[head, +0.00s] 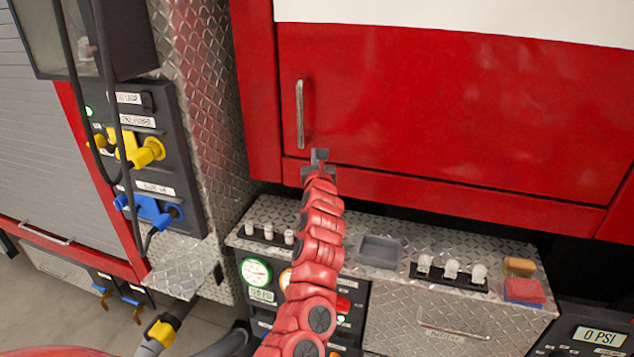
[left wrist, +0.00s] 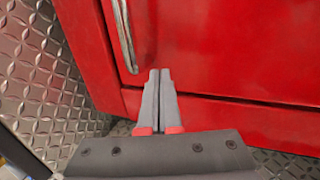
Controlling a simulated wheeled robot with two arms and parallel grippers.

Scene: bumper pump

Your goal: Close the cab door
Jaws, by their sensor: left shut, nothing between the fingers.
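The red cab door (head: 430,110) fills the upper right of the head view and sits flush or nearly flush in its red frame. Its vertical metal handle (head: 300,114) is near the door's left edge. My left gripper (head: 319,156) is shut and empty, just below the handle's lower end, in front of the door's lower edge. In the left wrist view the shut fingers (left wrist: 158,85) point at the red door (left wrist: 220,50), with the handle (left wrist: 124,35) up and to the left. I cannot tell whether the fingertips touch the door. My right gripper is not in view.
Below the door is a diamond-plate shelf (head: 350,222) with a grey tray (head: 379,251), several light-coloured fittings, and a yellow and red sponge or block (head: 524,290). A panel with yellow and blue connectors (head: 150,150) and hanging black cables stands at the left.

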